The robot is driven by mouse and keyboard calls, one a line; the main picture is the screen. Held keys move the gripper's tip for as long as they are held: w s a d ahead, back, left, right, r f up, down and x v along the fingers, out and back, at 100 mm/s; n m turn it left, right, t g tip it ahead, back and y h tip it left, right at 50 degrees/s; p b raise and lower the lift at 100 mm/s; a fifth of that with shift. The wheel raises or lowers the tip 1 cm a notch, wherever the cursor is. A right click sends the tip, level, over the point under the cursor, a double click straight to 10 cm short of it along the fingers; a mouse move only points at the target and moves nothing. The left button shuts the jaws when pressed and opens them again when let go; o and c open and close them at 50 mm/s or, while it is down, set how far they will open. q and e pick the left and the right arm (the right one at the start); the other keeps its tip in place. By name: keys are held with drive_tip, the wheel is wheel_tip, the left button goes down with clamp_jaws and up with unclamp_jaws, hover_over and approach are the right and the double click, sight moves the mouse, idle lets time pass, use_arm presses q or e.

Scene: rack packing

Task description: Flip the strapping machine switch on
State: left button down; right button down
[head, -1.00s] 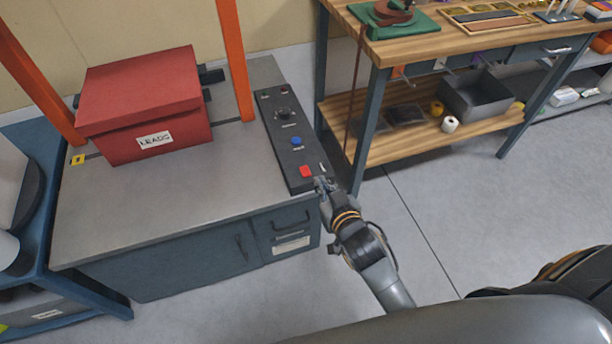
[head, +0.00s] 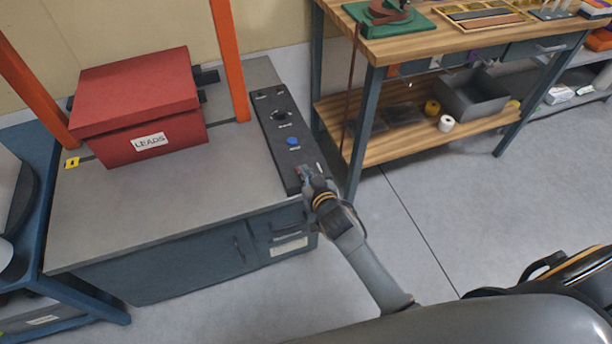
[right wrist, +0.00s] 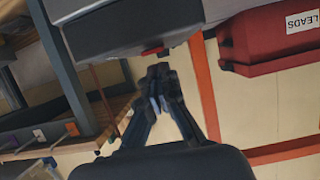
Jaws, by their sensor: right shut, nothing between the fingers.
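The strapping machine (head: 190,185) is a grey-topped cabinet with orange uprights at the left of the head view. Its black control panel (head: 266,125) along the right edge carries a black knob, a blue button (head: 293,141) and a red switch (head: 299,172) at the near end. My right gripper (head: 304,175) is shut and empty, right at the red switch and covering most of it. In the right wrist view the closed fingertips (right wrist: 160,70) are close to a red part, the switch (right wrist: 154,51). I cannot tell whether they touch. My left gripper is not in view.
A red box (head: 137,105) labelled LEADS sits on the machine top between the orange uprights. A wooden workbench (head: 440,45) with a lower shelf stands to the right. Blue shelving (head: 50,230) is at the left. The floor between is clear.

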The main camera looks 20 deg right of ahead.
drive_tip(key=shift+f, duration=0.4)
drive_tip(key=shift+s+f, duration=0.2)
drive_tip(key=shift+f, duration=0.3)
drive_tip(key=shift+r+p, duration=0.75)
drive_tip(key=shift+r, duration=0.1)
